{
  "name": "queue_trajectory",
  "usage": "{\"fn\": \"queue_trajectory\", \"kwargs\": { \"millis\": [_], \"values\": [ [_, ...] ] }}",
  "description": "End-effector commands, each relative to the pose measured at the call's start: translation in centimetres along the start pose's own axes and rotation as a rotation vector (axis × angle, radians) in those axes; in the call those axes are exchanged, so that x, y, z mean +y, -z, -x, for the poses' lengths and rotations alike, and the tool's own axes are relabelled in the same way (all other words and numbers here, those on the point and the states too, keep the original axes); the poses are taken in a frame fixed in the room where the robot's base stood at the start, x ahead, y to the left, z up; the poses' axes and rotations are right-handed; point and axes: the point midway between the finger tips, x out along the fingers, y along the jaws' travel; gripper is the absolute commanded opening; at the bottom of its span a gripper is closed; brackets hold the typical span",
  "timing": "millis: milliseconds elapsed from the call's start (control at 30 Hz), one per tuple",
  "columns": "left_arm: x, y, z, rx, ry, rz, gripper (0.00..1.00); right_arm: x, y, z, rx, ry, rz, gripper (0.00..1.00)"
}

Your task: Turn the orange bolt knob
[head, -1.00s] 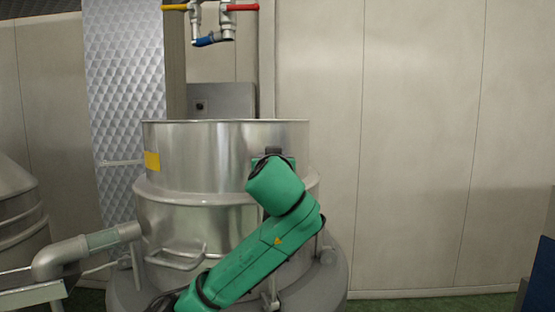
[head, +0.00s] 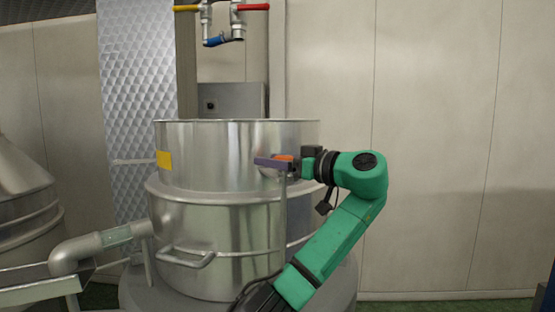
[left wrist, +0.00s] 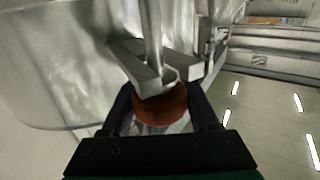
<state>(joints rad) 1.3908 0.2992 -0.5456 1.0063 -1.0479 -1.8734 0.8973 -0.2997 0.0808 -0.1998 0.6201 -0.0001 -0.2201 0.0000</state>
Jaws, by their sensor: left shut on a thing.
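The orange bolt knob (head: 284,158) is on the upper front of the large steel vat (head: 205,160), in the right half of its wall. In the left wrist view the knob (left wrist: 160,108) sits between the two dark fingers, below a grey metal bracket and rod. My left gripper (head: 297,165) reaches it from the right and is shut on it. A flat purplish-grey piece (head: 268,162) sticks out to the left of the knob. The fingers partly cover the knob. My right gripper is in neither view.
A vertical rod (head: 283,225) runs down the vat front below the knob. A loop handle (head: 187,258) and a pipe (head: 95,246) are at lower left. Valves (head: 222,22) hang above. The wall area to the right is clear.

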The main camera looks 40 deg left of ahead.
Motion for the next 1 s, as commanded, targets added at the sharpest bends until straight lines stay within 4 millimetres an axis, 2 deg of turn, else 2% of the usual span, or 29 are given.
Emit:
{"fn": "queue_trajectory", "kwargs": {
  "millis": [200,400,967,1000],
  "values": [
    [-0.44,-0.43,-0.12,-0.011,0.15,-0.01,0.06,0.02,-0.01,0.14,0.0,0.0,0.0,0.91],
    [-0.72,-0.5,-0.11,-0.012,0.23,-0.011,0.06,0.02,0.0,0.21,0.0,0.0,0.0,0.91],
    [-0.83,-0.63,-0.19,-0.013,0.267,-0.012,0.05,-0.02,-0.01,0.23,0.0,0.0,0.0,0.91],
    [-0.83,-0.63,-0.19,-0.013,0.267,-0.012,0.69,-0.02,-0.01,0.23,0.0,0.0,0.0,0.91]
  ]
}}
